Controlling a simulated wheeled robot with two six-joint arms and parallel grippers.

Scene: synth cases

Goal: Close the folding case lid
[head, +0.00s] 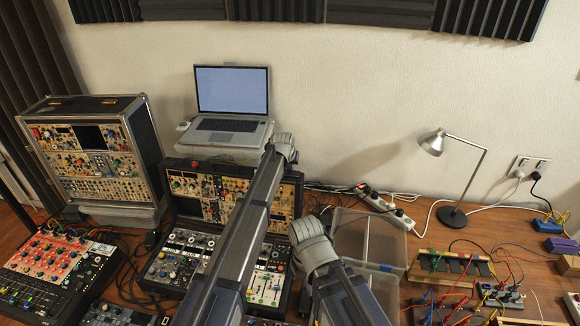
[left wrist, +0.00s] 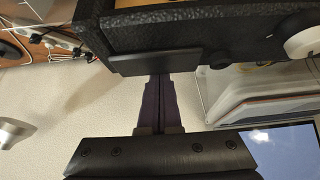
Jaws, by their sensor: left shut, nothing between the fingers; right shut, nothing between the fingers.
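The folding case stands open in the head view. Its black-framed lid (head: 207,184) is raised at the back with module panels facing me, and its base (head: 175,262) lies flat in front. My left gripper (head: 284,143) is shut and empty, up at the lid's top right corner. In the left wrist view its closed dark fingers (left wrist: 160,90) reach to the black textured lid (left wrist: 190,28); whether they touch it I cannot tell. My right gripper (head: 303,226) is shut and empty, lower, beside the case's right side. My left arm hides part of the lid and base.
A laptop (head: 231,92) on a stand is behind the lid. A large module case (head: 147,140) stands left. Clear bins (head: 372,240), a power strip (head: 385,206) and a desk lamp (head: 453,215) are right. A red-topped mixer (head: 50,255) sits front left.

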